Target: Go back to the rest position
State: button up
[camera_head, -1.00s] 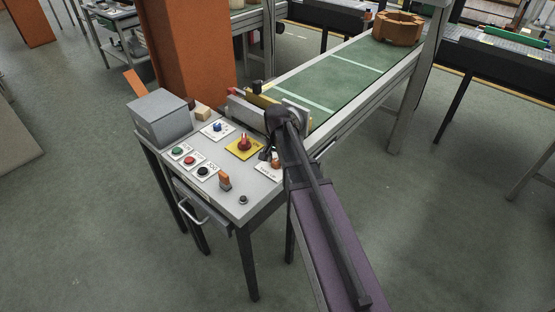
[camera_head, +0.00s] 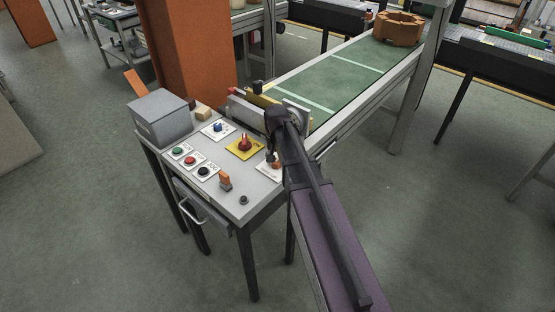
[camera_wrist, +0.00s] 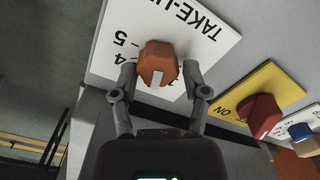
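An orange knob (camera_wrist: 158,62) sits on a white plate (camera_wrist: 112,42) lettered TAKE-U…, with numbers, in the wrist view. My gripper (camera_wrist: 160,76) is open, with one finger on each side of the knob and a small gap showing at both sides. The knob's pale mark points down toward my palm. In the head view my gripper (camera_head: 272,157) is small and dark, low over the right edge of the grey control desk (camera_head: 228,205), and partly covers the knob (camera_head: 276,165).
A red switch on a yellow plate (camera_head: 234,148) is close by. Open floor lies left and front.

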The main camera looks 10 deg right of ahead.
jog(key=shift+o, duration=0.6)
jog(key=shift+r, duration=0.1)
